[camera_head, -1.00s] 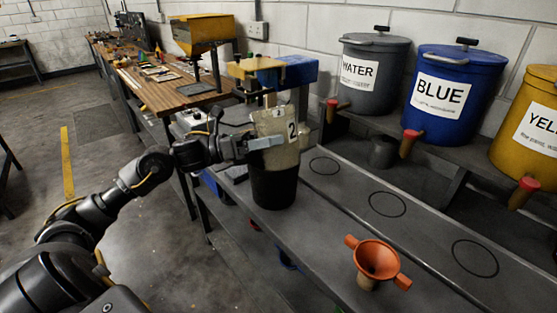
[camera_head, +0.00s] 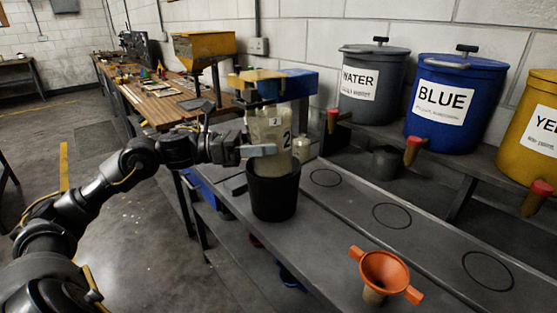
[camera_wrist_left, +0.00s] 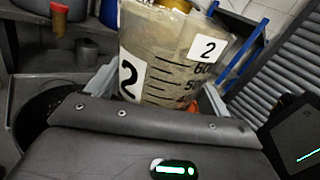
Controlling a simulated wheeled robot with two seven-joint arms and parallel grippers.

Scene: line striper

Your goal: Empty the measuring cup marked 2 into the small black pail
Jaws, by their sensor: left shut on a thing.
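The measuring cup marked 2 (camera_head: 270,130) is a cloudy, beige-looking cup with white "2" labels. My left gripper (camera_head: 262,150) is shut on it and holds it nearly upright, over or just behind the small black pail (camera_head: 273,195). The pail stands on the grey bench and its rim partly overlaps the cup's lower part in the head view. In the left wrist view the cup (camera_wrist_left: 170,55) fills the space between the fingers, with its scale marks showing; the dark pail (camera_wrist_left: 35,115) shows at the left. I cannot tell what is inside the pail. My right gripper is not in view.
An orange funnel (camera_head: 384,272) stands at the bench's front. Water (camera_head: 374,85), blue (camera_head: 455,103) and yellow (camera_head: 545,125) tanks with red-capped taps sit on a shelf behind. The circled bench spots are clear.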

